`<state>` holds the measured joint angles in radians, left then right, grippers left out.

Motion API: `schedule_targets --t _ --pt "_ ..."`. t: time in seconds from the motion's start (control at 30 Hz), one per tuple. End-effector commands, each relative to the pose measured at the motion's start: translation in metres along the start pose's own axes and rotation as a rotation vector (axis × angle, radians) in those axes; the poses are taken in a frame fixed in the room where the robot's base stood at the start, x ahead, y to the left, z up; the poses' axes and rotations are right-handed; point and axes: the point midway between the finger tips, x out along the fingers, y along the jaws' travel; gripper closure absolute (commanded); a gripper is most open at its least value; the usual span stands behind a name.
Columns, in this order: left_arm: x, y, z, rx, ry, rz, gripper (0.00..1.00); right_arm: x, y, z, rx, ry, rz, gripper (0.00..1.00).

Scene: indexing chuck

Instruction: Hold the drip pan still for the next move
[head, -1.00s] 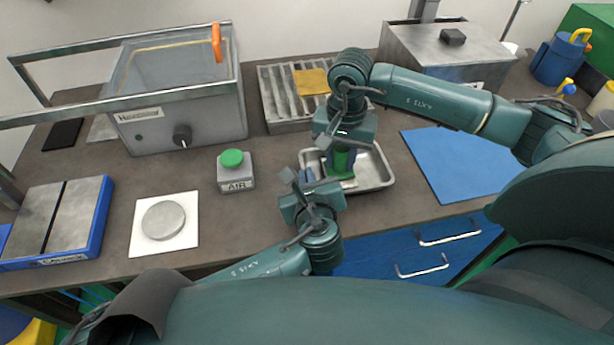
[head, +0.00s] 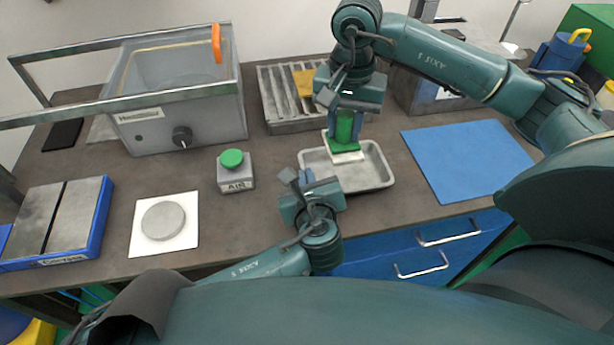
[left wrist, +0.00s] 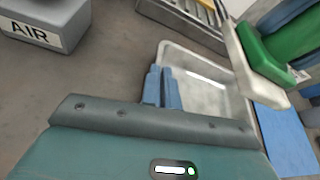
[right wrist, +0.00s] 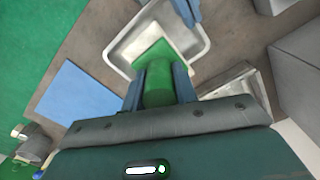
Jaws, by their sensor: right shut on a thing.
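The drip pan (head: 375,172) is a shallow silver tray lying flat on the bench. My left gripper (head: 307,178) is at its left edge. In the left wrist view its blue fingers (left wrist: 162,88) are close together, one on each side of the pan's rim (left wrist: 165,50). My right gripper (head: 344,127) is shut on the green handle (head: 344,126) of a block with a green plate and a pale underside. It holds this block above the pan's back part. In the right wrist view the green handle (right wrist: 158,85) is between its fingers.
A grey box with a green button (head: 232,158) stands left of the pan. A ribbed metal tray (head: 285,110) is behind it. A blue mat (head: 460,160) lies to the right. A white square with a grey disc (head: 163,220) is at the left.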

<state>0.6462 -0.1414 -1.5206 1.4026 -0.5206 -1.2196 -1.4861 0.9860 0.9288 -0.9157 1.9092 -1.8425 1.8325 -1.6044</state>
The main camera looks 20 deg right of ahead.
Motion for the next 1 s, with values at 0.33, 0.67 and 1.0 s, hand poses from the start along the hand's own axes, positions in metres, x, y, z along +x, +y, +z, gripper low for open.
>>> schedule_targets --t 0.33,0.67,1.0 --pt "0.0001 0.0003 -0.0004 0.000 0.001 0.001 1.00 0.0001 -0.0001 -0.0002 0.000 0.001 -0.001 0.90" --pt "0.0001 0.0003 -0.0004 0.000 0.001 0.001 0.76 0.0002 -0.0001 -0.0002 0.000 0.001 -0.001 0.90" --pt "-0.0030 0.0000 -0.0004 0.000 0.001 0.000 0.72 0.0002 -0.0001 -0.0002 0.000 0.001 -0.001 0.90"
